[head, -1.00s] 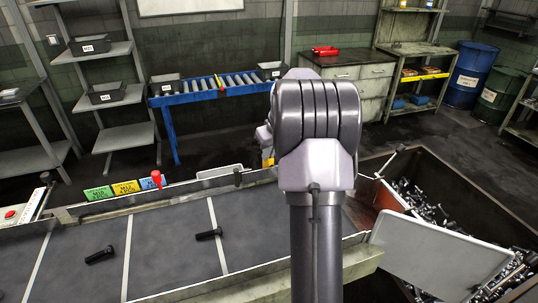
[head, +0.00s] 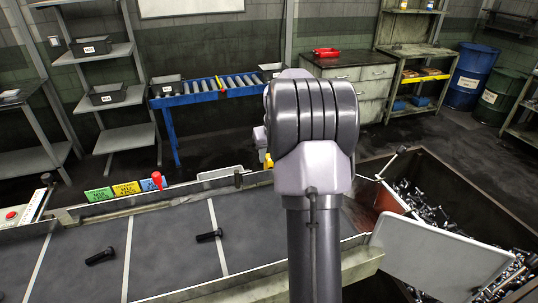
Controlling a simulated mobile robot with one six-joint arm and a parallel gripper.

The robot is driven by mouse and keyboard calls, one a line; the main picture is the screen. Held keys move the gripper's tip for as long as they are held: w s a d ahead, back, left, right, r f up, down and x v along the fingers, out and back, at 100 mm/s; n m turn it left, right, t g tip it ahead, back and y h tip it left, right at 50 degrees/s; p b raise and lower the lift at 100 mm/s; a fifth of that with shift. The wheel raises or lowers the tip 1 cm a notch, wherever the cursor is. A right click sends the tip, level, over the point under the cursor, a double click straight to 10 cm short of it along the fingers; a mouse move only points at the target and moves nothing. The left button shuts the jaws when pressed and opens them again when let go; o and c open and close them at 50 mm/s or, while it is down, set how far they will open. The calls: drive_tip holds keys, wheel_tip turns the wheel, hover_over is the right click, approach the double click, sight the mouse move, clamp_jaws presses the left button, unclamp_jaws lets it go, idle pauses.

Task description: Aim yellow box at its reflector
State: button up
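A small yellow piece (head: 268,160) shows at the far edge of the conveyor, just left of my arm. It may be the yellow box, but most of it is hidden and I cannot tell which way it faces. I cannot make out a reflector. My large grey and lilac arm fills the middle of the view. A bit of its lilac far part shows just above the yellow piece. My gripper's fingers are hidden behind the arm.
Two dark bolts (head: 101,256) lie apart on the grey conveyor belt (head: 165,258). A red-topped post (head: 158,181) and coloured signs (head: 126,188) stand along its far rail. A pale chute plate (head: 440,258) and a bin of bolts (head: 425,205) are at the right.

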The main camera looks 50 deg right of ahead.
drive_tip(key=p+v, duration=0.4)
drive_tip(key=v, duration=1.3)
drive_tip(key=shift+s, duration=0.15)
